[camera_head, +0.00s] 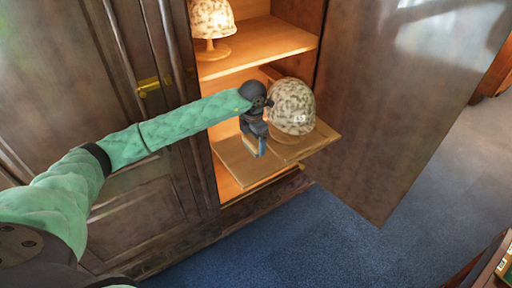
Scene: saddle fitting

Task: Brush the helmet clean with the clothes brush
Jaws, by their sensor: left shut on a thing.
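The camouflage-patterned helmet (292,106) sits on a wooden pull-out shelf (236,164) in the open cabinet. My left arm reaches in from the left, and my left gripper (259,146) points down just left of the helmet. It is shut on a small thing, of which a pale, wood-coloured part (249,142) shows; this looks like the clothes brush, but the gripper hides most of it. I cannot tell whether the brush touches the helmet. My right gripper is not in view.
The open dark cabinet door (401,100) stands to the right. Blue carpet (305,238) is clear in front. A piece of furniture shows at the lower right.

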